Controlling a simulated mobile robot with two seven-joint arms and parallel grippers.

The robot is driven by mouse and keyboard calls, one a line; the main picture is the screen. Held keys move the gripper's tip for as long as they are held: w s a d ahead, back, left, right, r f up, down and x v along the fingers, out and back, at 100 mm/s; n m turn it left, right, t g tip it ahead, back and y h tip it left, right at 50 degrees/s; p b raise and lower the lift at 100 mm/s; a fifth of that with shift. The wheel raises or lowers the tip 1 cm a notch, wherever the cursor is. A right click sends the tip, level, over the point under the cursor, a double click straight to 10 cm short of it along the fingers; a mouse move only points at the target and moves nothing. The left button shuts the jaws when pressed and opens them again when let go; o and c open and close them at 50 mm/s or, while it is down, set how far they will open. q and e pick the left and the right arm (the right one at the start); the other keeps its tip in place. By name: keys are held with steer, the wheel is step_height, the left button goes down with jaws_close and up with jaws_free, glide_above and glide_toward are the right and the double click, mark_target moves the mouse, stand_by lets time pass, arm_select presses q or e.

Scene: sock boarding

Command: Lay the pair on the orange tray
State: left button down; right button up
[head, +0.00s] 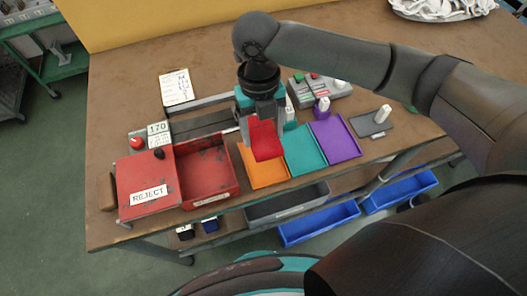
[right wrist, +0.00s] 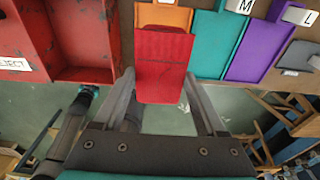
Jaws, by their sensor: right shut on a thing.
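My right gripper (head: 262,110) is shut on a red sock pair (head: 265,141), which hangs down from the jaws. In the head view the pair is in front of the orange tray (head: 265,177) and hides its upper part. In the right wrist view the red pair (right wrist: 163,65) lies between the two fingers, with the orange tray (right wrist: 164,15) just beyond it. I cannot tell whether the pair touches the tray.
A teal tray (head: 306,150) and a purple tray (head: 336,139) stand right of the orange one. An open red bin (head: 207,172) and a box marked REJECT (head: 149,180) stand left. Blue bins (head: 318,224) sit below the table edge.

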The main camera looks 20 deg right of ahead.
mark_target(261, 132)
step_height(261, 132, down, 9)
steer(key=shift+r+b, duration=0.2)
steer(key=shift+b, duration=0.65)
steer(key=shift+f, duration=0.15)
steer(key=o, duration=1.3)
steer(key=r+p, duration=0.1)
steer(key=r, duration=0.3)
steer(key=w+r, duration=0.1)
steer(key=r, duration=0.3)
steer(key=r+p, duration=0.1)
steer(key=r, duration=0.3)
steer(key=shift+w+r+p, duration=0.1)
steer(key=shift+w+p, duration=0.15)
steer(key=shift+p, duration=0.1)
